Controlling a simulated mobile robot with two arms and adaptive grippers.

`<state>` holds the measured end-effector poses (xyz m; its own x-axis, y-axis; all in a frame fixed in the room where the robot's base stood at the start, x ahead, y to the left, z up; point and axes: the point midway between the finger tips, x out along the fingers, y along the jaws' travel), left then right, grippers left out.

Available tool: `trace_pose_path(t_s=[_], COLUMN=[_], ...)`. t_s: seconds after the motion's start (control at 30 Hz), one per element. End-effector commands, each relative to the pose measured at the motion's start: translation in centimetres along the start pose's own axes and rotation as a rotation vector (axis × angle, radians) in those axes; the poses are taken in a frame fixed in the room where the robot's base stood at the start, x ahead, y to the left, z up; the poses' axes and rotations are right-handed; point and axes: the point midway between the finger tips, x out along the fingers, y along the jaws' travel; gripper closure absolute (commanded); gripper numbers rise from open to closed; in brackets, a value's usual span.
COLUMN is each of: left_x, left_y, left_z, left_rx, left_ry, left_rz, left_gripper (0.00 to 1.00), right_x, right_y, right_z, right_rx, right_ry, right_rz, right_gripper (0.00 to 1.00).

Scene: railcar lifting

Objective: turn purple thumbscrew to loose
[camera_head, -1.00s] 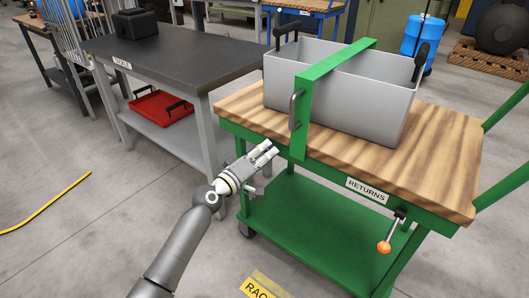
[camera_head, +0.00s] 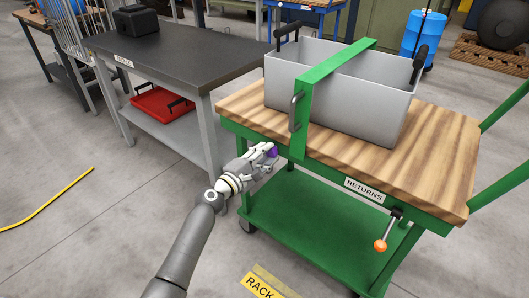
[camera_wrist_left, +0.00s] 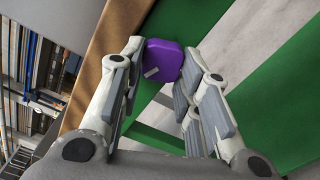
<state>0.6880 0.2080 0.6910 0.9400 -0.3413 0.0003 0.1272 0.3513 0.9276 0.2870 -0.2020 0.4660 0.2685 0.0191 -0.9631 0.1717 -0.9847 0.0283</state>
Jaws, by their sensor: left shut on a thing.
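The purple thumbscrew (camera_wrist_left: 164,61) is a rounded purple knob with a pale mark on its face. In the left wrist view it sits between the fingertips of my left gripper (camera_wrist_left: 167,70), against the green frame of the cart. In the head view a small purple patch of the thumbscrew (camera_head: 273,152) shows at the fingertips of my left gripper (camera_head: 266,151), just below the wooden top. My left gripper is shut on the thumbscrew. My right gripper is in neither view.
The green cart's wooden top (camera_head: 440,165) carries a grey bin (camera_head: 365,105) under a green bracket (camera_head: 302,120). An orange-knobbed lever (camera_head: 380,246) hangs at the cart's front right. A dark-topped table (camera_head: 190,55) stands close on the left.

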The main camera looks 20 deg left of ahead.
Motion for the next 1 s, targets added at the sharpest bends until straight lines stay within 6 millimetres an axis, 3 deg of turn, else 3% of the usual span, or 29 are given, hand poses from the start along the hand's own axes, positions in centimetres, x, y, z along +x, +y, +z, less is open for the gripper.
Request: trace_pose_path(t_s=[0.4,0.97,1.0], left_x=[-0.1,-0.1,-0.1], left_y=[-0.2,-0.3,-0.3], left_z=[-0.1,-0.1,-0.1], left_rx=[-0.196,-0.222,-0.222], left_ry=[0.003,0.002,0.002], left_rz=[-0.002,-0.002,-0.002], left_gripper=[0.93,0.93,0.65], right_x=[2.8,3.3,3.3], right_y=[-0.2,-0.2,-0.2], right_z=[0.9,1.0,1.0], right_rx=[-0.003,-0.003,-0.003], right_ry=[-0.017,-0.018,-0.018], right_rz=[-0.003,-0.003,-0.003], right_gripper=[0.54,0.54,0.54])
